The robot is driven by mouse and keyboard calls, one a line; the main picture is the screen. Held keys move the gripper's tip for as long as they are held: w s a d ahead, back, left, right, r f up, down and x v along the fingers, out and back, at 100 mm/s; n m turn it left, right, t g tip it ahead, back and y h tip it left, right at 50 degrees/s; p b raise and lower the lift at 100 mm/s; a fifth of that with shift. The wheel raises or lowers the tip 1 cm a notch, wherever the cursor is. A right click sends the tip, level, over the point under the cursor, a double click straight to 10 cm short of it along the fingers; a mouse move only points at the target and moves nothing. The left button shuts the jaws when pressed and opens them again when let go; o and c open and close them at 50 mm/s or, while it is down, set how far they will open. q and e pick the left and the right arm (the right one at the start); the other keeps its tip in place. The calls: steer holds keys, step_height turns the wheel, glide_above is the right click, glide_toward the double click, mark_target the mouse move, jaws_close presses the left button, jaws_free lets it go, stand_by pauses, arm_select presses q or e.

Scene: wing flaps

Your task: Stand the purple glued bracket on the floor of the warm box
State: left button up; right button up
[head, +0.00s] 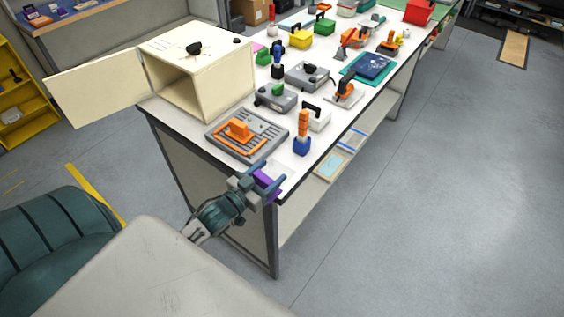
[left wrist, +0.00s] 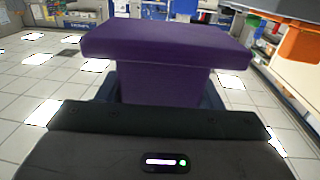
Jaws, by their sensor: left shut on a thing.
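The purple bracket (head: 266,184) is between the fingers of my left gripper (head: 264,184), which is shut on it at the near corner of the bench. In the left wrist view the bracket (left wrist: 165,60) shows a wide flat plate above a narrower block. The warm box (head: 205,75) is cream and stands on the bench at the far left. Its door (head: 97,84) is swung open to the left, and its front opening faces me. Part of its floor (head: 190,98) shows. My left gripper is well to the near right of the box. My right gripper is not in view.
A grey tray with an orange part (head: 238,131) lies between the box and my gripper. A blue and orange tool (head: 302,135) stands to its right. Several tools and devices crowd the bench further back. The bench's near edge is close to my gripper.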

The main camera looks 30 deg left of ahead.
arm_select(q)
steer(key=w+b, duration=0.2)
steer(key=b, duration=0.1)
steer(key=w+f+b, duration=0.1)
steer(key=b, duration=0.1)
steer(key=shift+w+a, duration=0.3)
steer(key=shift+a, duration=0.1)
steer(key=w+b, duration=0.1)
steer(key=w, duration=0.1)
steer(key=w+a+b, duration=0.1)
steer(key=w+b, duration=0.1)
steer(key=w, duration=0.1)
steer(key=shift+w+a, duration=0.15)
steer(key=shift+w, duration=0.15)
steer(key=shift+w+a+b, duration=0.1)
steer(key=shift+w+b, duration=0.25)
steer(key=shift+w, duration=0.2)
steer(key=f, duration=0.1)
steer(key=w+f+b, duration=0.1)
steer(key=shift+w+a+f, duration=0.15)
steer(key=shift+f, duration=0.25)
steer(key=shift+f+b, duration=0.25)
steer(key=shift+b, duration=0.05)
steer(key=shift+r, duration=0.1)
